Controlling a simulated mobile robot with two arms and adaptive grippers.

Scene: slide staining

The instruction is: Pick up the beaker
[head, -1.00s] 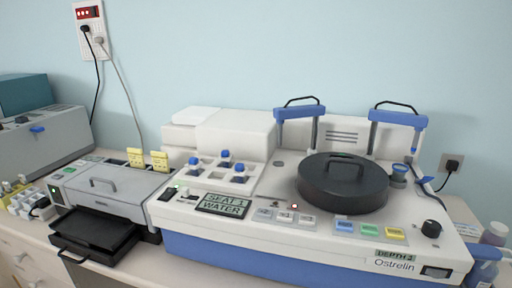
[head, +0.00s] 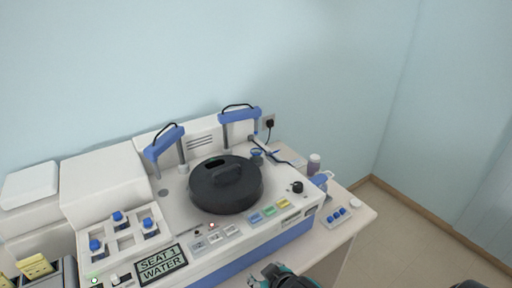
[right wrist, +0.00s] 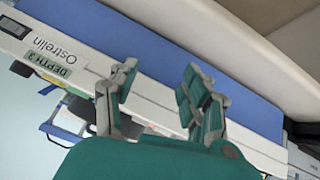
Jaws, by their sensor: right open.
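A small bluish vessel (head: 321,180), which may be the beaker, stands at the right end of the staining machine in the head view. It is small, and its shape is hard to make out. My right gripper (head: 264,274) is at the bottom edge of the head view, in front of the machine and apart from the vessel. In the right wrist view its two fingers (right wrist: 160,95) are spread with nothing between them, over the machine's front edge. The vessel is not visible in that view. My left gripper is not in view.
The white and blue staining machine (head: 235,245) fills the bench, with a black round lid (head: 226,190) on top. A purplish bottle (head: 314,163) stands behind the vessel. A blue-topped pad (head: 337,217) lies to its right, near the bench edge. Floor is open beyond.

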